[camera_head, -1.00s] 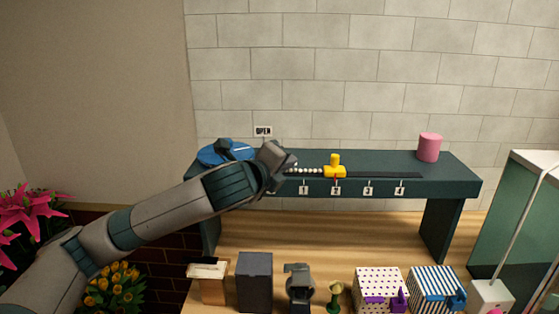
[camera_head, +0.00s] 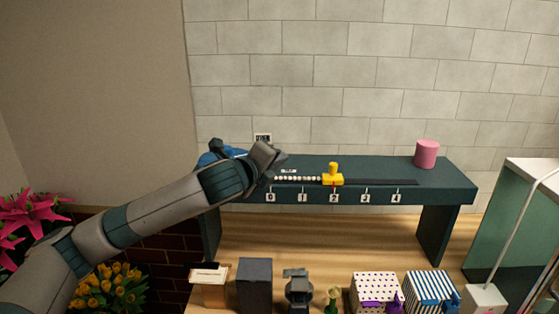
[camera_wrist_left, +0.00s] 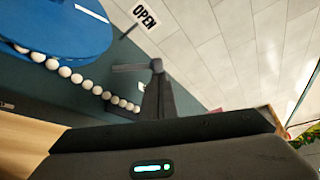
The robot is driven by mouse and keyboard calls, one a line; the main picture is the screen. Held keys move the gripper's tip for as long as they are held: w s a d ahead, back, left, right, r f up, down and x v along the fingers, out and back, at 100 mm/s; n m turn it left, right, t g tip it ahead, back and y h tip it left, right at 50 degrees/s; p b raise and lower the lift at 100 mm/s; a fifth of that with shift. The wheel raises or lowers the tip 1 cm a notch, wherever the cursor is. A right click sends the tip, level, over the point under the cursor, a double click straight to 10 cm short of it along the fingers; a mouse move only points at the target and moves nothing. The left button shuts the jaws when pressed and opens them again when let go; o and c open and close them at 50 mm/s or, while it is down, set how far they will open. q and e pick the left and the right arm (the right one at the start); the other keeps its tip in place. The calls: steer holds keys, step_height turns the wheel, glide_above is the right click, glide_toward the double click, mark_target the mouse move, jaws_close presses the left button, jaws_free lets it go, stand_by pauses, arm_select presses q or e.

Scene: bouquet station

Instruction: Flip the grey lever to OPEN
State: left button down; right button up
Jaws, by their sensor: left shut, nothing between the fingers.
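A blue disc (camera_head: 206,159) sits at the left end of the dark green bench. A dark grey piece (camera_head: 222,147), apparently the lever, shows over the disc; my arm hides part of it, so its direction is unclear. The OPEN sign (camera_head: 263,137) is partly covered in the head view but clear in the left wrist view (camera_wrist_left: 144,16). There the disc (camera_wrist_left: 55,28) fills the upper left, with a white mark pointing towards the sign. My left gripper (camera_head: 264,154) is shut and empty, to the right of the disc. Its narrow fingers also show in the wrist view (camera_wrist_left: 157,72). My right gripper is out of view.
A yellow slider (camera_head: 333,177) sits on the bench (camera_head: 455,185) rail beside white beads (camera_head: 298,178) and numbered tags. A pink cylinder (camera_head: 427,153) stands at the right end. Several boxes line the wooden table below.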

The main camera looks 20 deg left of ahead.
arm_select(q)
steer(key=shift+a+r+n+b, duration=0.15)
steer(key=shift+a+n+b, duration=0.05)
steer(key=shift+n+b, duration=0.1)
steer(key=shift+s+a+t, duration=0.1)
steer(key=shift+t, duration=0.2)
steer(key=n+b, duration=0.1)
steer(key=a+n+t+h+b, duration=0.1)
steer(key=b, duration=0.1)
steer(key=a+r+n+t+b, duration=0.1)
steer(key=n, duration=0.1)
steer(key=shift+s+a, duration=0.25)
steer(key=shift+s, duration=0.1)
steer(key=shift+r, duration=0.25)
steer(key=shift+d, duration=0.1)
